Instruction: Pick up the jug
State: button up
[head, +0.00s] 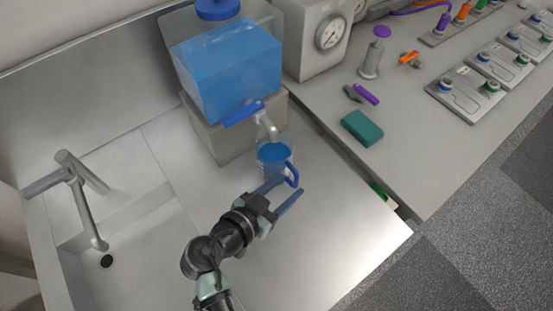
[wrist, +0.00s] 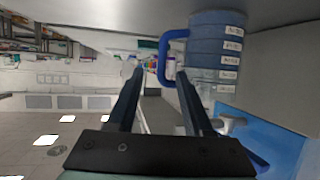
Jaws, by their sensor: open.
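The jug (head: 272,158) is clear with blue contents and a blue handle (head: 292,175). It stands upright on the steel counter under the tap of a blue tank. I cannot tell whether a finger touches the handle.
The blue tank (head: 228,65) stands on a grey block (head: 222,135) behind the jug, its tap (head: 265,122) overhanging it. A sink with a faucet (head: 82,205) is at left. The raised bench at right holds a teal block (head: 362,128) and a gauge box (head: 318,40). The front right counter is clear.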

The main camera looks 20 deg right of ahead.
aim_at(295, 181)
jog(key=shift+p+x, duration=0.85)
jog(key=shift+x, duration=1.8)
jog(key=shift+w+a+f, duration=0.1)
jog(key=shift+a+f, duration=0.05)
jog(key=shift+a, duration=0.05)
jog(key=shift+c, duration=0.3)
grip_shut()
